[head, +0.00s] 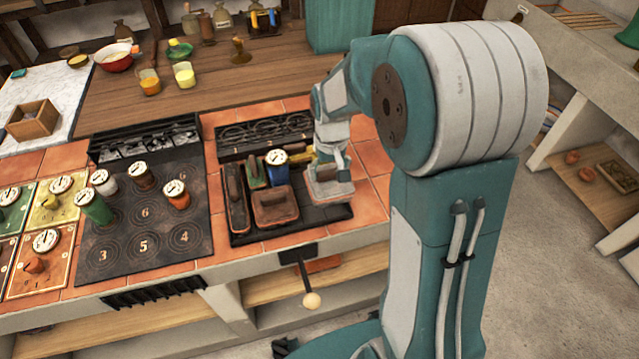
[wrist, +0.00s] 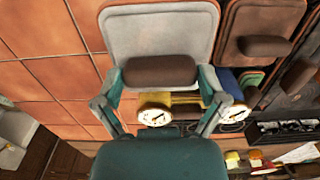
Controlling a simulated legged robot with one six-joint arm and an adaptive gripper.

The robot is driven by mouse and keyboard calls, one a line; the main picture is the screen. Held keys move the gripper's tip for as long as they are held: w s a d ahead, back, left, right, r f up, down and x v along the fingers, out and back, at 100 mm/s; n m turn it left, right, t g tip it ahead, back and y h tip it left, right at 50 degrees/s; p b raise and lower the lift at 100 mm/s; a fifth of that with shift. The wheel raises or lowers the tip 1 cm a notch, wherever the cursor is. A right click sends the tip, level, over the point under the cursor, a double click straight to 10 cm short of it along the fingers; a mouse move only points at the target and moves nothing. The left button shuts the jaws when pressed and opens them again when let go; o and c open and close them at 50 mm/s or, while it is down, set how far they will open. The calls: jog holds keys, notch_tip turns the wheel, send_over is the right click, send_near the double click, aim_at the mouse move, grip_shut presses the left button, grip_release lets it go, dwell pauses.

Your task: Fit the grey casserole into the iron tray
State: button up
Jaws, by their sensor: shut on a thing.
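The grey casserole (head: 330,188) is a rounded, pale grey lidded dish with a brown bar handle. It is over the right part of the black iron tray (head: 322,216), right of a red-brown casserole (head: 272,208). I cannot tell whether it rests in the tray or hangs just above. In the wrist view, the grey lid (wrist: 160,35) fills the upper middle, with orange tiles directly left of it. My gripper (wrist: 160,76) is shut on its brown handle; in the head view my gripper (head: 328,172) hides part of the lid.
The tray also holds a long brown dish (head: 237,200), a green piece (head: 256,173), a blue pot with a dial (head: 277,172) and a yellow piece (head: 300,153) behind the casserole. A numbered black hob (head: 143,240) stands left. Bare tiles (head: 372,160) lie right.

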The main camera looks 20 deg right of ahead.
aim_at(321, 185)
jog(key=shift+w+a+f, duration=0.25)
jog(key=shift+f, duration=0.25)
jog(key=shift+w+a+f, duration=0.25)
jog(key=shift+f, duration=0.25)
jog(key=f, duration=0.2)
jog(key=a+f, duration=0.1)
jog(key=shift+w+f, duration=0.15)
jog(key=shift+f, duration=0.2)
jog(key=shift+d, duration=0.1)
jog(key=o, duration=1)
jog(key=shift+d+f, duration=0.1)
